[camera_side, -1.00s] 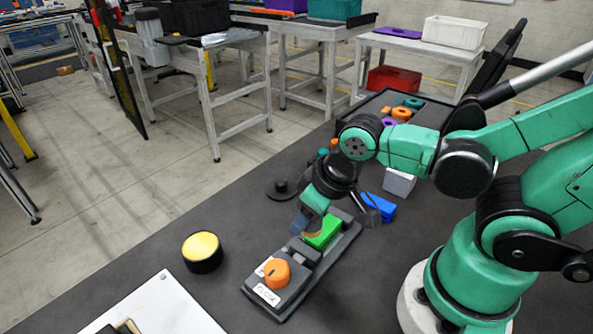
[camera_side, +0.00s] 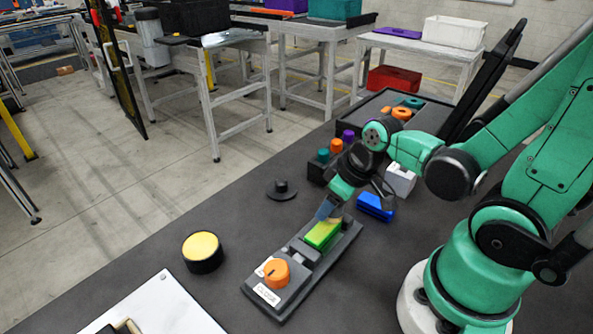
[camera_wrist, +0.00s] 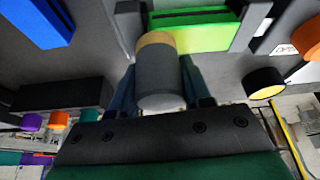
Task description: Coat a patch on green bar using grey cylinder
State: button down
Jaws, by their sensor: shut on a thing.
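The green bar (camera_side: 322,235) lies in a long dark grey fixture (camera_side: 345,243) in the side view. It also shows at the top of the wrist view (camera_wrist: 215,38), with a dark strip along it. My gripper (camera_side: 328,211) is at the far end of the bar, pointing down. In the wrist view its blue fingers are shut on the grey cylinder (camera_wrist: 160,78), which has a tan end (camera_wrist: 155,39) toward the bar. That end overlaps the bar's left part in the picture; I cannot tell whether it touches.
An orange knob (camera_side: 277,272) sits on the fixture's near end. A black round tub with a yellow top (camera_side: 203,247) stands to the left. A blue block (camera_side: 374,206) and a white box (camera_side: 400,180) lie behind right. The table between tub and fixture is clear.

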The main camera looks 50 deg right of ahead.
jog(key=shift+d, duration=0.35)
jog(key=shift+a, duration=3.8)
notch_tip(320, 180, up, 2)
jog(key=shift+s+r, duration=0.1)
jog(key=shift+r, duration=0.1)
notch_tip(320, 180, up, 6)
jog(key=shift+f, duration=0.2)
